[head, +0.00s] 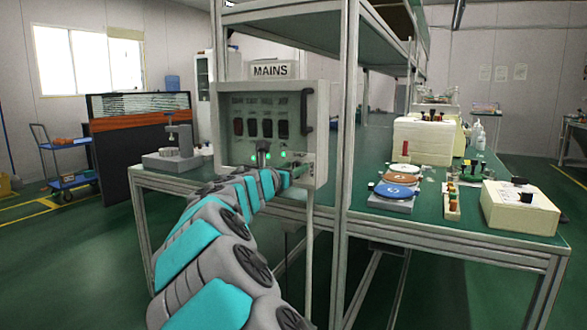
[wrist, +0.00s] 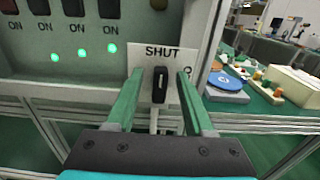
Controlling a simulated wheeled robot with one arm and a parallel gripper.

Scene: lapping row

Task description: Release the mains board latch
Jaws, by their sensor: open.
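The mains board (head: 223,140) is a grey panel under a MAINS sign (head: 271,70), with a row of dark switches and a dark vertical handle at its right edge. In the wrist view, the latch (wrist: 160,85) is a small dark upright piece on a white plate (wrist: 141,62) marked SHUT; a second marking at the plate's right is partly hidden. My gripper (wrist: 159,76) is open, with one green finger on each side of the latch. Contact with the latch cannot be told. In the head view, my arm hides the latch.
Green lights (wrist: 81,53) glow below switches marked ON. A metal bench post (head: 344,150) stands just right of the board. The green bench (head: 440,222) beyond holds lapping discs (head: 398,191) and a cream box (head: 520,208). A blue cart (head: 72,182) stands far left.

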